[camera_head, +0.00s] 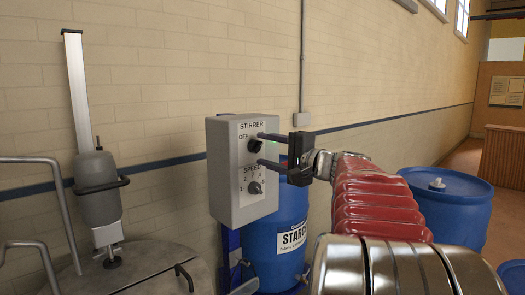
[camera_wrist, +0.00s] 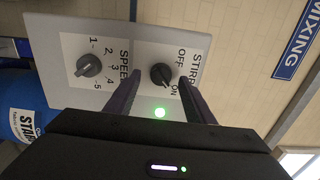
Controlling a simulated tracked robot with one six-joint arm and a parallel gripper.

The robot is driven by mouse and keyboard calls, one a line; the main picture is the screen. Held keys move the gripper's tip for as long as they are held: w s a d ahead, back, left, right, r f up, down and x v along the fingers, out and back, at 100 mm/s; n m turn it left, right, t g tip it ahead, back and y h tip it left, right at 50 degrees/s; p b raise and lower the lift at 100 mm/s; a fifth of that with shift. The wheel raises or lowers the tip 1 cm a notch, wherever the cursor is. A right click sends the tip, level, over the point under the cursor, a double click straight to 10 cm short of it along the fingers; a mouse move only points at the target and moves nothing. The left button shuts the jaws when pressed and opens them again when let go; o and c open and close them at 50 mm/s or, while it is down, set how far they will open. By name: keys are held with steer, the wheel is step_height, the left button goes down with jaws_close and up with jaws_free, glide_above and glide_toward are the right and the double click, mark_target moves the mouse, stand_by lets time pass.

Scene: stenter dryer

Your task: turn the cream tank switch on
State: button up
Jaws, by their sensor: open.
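A light grey control box (camera_head: 228,190) has a black STIRRER switch knob (camera_head: 254,146) marked OFF and ON, and a SPEED dial (camera_head: 255,188) below it. My gripper (camera_head: 262,150) is open in front of the box, its two dark fingers reaching toward the STIRRER knob. In the wrist view the knob (camera_wrist: 161,75) sits between the fingertips; I cannot tell whether they touch it. Its pointer seems turned toward ON. A green lamp (camera_wrist: 160,112) glows close to the knob. A round tank with a dull grey lid (camera_head: 150,268) stands left of the box.
A stirrer motor (camera_head: 97,185) on a pale post stands over the tank, with bent metal rails at left. A blue STARCH drum (camera_head: 285,250) is behind the box. Another blue drum (camera_head: 455,205) stands at right. A brick wall (camera_head: 380,60) runs behind.

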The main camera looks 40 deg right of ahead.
steer(key=s, duration=1.1)
steer(key=shift+s+d, duration=0.15)
steer(key=shift+s, duration=0.1)
